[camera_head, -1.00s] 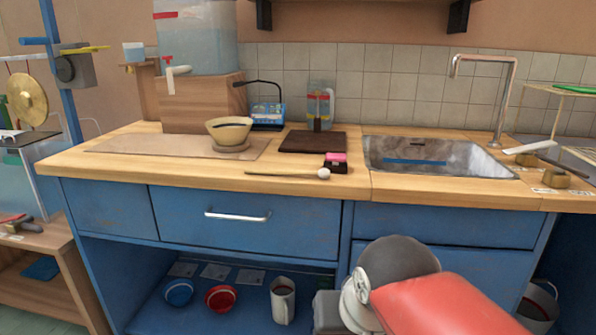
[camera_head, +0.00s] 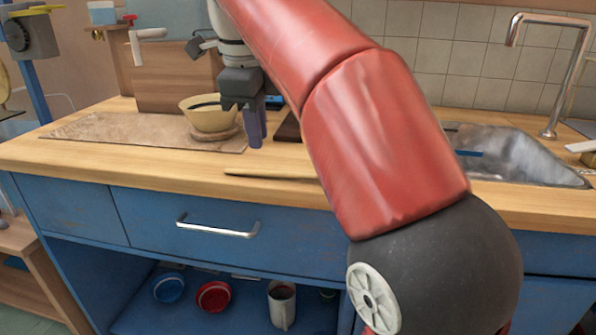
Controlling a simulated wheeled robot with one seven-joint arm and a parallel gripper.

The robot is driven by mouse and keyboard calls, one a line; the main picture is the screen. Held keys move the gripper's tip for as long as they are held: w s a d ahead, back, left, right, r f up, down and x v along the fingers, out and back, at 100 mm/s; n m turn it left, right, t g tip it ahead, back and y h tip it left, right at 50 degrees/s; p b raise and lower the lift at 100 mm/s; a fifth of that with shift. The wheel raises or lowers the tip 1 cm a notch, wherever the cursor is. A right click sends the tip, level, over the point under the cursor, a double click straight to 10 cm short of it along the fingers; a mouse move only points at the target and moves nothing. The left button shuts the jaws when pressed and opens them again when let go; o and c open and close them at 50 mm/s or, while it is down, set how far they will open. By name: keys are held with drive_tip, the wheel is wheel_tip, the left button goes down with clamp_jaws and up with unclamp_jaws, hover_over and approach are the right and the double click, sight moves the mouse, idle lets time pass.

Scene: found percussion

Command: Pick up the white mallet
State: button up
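The mallet's thin wooden stick (camera_head: 270,176) lies along the front part of the wooden counter. Its white head is hidden behind my red arm. My gripper (camera_head: 255,135) points down over the counter, behind and above the stick, just right of the beige bowl. Its fingers overlap in this view, so I cannot tell how far apart they are. I see nothing held between them, and the stick lies apart from them.
A beige bowl (camera_head: 208,114) stands on a round base on a flat board (camera_head: 110,130). The dark board behind my arm is mostly hidden. A steel sink (camera_head: 520,155) with a tall tap (camera_head: 553,90) lies right. The front-left counter is clear.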

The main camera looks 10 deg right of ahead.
sight(262, 174)
drive_tip(key=f+b, duration=0.1)
drive_tip(key=f, duration=0.2)
drive_tip(key=w+f+b, duration=0.1)
drive_tip(key=f, duration=0.2)
drive_tip(key=shift+w+d+f, duration=0.15)
drive_tip(key=shift+d+f, duration=0.05)
drive_tip(key=shift+f, duration=0.2)
clamp_jaws()
